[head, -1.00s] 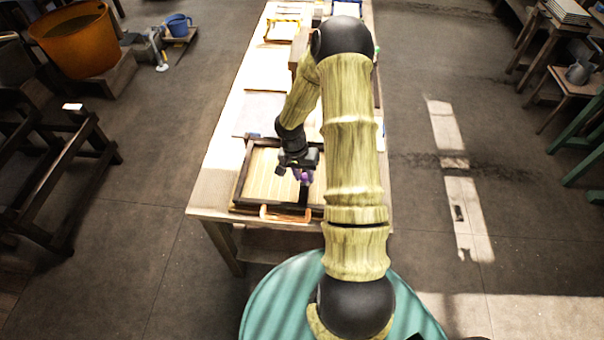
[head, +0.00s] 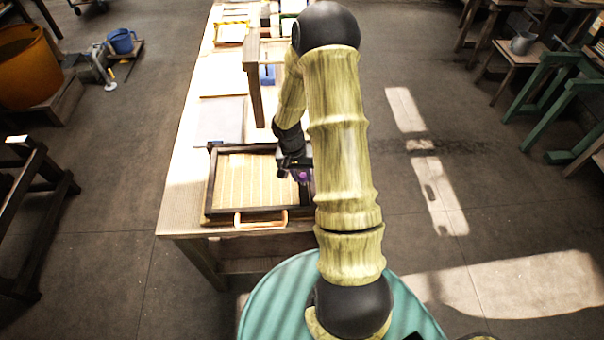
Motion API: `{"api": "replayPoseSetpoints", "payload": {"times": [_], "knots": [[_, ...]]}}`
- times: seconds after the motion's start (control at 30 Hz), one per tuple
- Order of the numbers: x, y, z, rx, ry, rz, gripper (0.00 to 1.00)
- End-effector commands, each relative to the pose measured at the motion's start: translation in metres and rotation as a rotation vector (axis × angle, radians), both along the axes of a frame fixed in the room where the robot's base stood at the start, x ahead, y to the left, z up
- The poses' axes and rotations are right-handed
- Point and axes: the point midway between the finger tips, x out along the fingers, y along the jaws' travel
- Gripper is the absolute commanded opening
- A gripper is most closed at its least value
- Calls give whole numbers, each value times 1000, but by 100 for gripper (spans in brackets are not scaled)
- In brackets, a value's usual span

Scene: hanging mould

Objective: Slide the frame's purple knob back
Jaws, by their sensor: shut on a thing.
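The dark-edged frame (head: 209,190) lies on the near end of the long wooden table, with a pale ribbed mould surface (head: 250,178) inside it and an orange handle (head: 260,221) at its near side. The purple knob (head: 302,176) shows at the frame's right part, small and partly hidden by my gripper. My gripper (head: 299,172) reaches down from the left of my arm and is shut on the purple knob. My arm hides the frame's right edge and the table beyond it.
The wooden table (head: 180,205) runs away from me, with a grey sheet (head: 221,120) and a wooden stand (head: 251,85) behind the frame.

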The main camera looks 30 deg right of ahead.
Motion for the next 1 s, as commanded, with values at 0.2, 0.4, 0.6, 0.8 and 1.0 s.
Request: {"api": "replayPoseSetpoints", "payload": {"times": [0.2,0.4,0.6,0.8,1.0], "knots": [[-3,-3,0,-6,8,-6,50],[-2,-1,0,-5,5,-3,50],[0,-1,6,-5,3,-4,50],[3,2,32,-5,0,-6,50],[8,8,69,-7,-1,-6,50]]}}
